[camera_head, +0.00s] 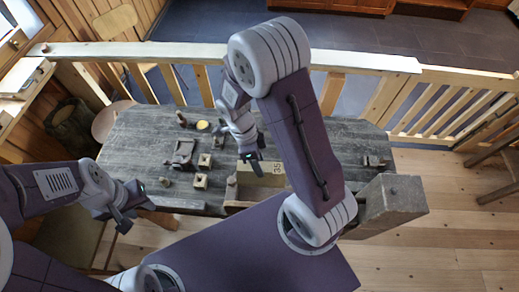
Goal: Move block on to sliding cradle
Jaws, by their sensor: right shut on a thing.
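A pale wooden block (268,174) marked "35" is near the middle front of the grey wooden table. My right gripper (251,167) comes down from above and is shut on the block at its left part. The fingers hide some of the block. Whether its underside touches anything is hard to tell. My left gripper (136,217) is empty, with its fingers apart, by the table's front left corner. I cannot tell for sure which thing is the sliding cradle; a low wooden frame (238,204) lies just in front of the block, partly hidden by my body.
The table (145,135) carries a dark grey piece (183,153), small square wooden pieces (201,181) and a yellow disc (202,125) left of the block. A big wooden beam end (390,205) is at right. A railing (180,52) runs behind. The table's back left is clear.

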